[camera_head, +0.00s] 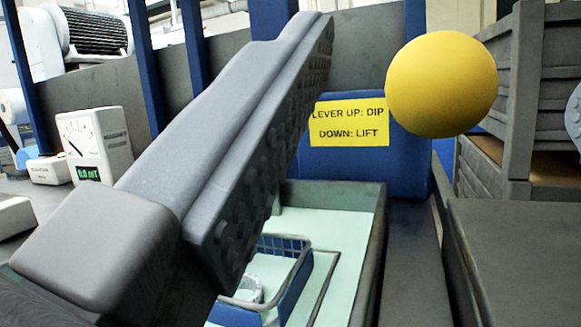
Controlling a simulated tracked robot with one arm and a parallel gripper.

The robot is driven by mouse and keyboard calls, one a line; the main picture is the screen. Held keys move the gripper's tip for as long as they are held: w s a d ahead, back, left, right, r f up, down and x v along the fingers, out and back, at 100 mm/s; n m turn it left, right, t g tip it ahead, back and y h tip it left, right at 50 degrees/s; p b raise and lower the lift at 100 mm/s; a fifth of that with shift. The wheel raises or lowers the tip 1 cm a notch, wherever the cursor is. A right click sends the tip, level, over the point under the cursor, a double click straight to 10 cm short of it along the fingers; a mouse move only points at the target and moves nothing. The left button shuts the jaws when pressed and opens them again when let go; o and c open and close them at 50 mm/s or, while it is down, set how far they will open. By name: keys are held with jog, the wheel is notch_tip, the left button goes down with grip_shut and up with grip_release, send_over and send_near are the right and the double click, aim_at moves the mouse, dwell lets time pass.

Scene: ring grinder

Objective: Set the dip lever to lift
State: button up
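The dip lever shows as a large yellow ball knob (441,84) at the upper right, at about the height of the label and above it; its rod is not visible. A yellow label (349,123) on a blue housing (408,165) reads "LEVER UP: DIP" and "DOWN: LIFT". One grey finger of my gripper (265,135) slants from lower left to upper centre, left of the knob and apart from it in the picture. Its studded pad is bare with nothing against it. The other finger is not visible. A blue wire basket (293,292) sits low in a tank, partly hidden by my finger.
The tank (376,225) has dark walls and a pale green inside. A grey box-like surface (520,245) and grey slatted crates (545,90) stand at the right. A white meter (95,142) reading about 0.0 mT stands at the left. Blue posts (145,65) rise behind.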

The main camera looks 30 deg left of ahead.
jog(key=shift+s+d+b, duration=0.15)
jog(key=shift+s+b, duration=1.3)
jog(key=shift+b, duration=0.35)
jog(key=shift+s+d+b, duration=0.15)
jog(key=shift+s+b, duration=1.25)
jog(key=shift+b, duration=0.35)
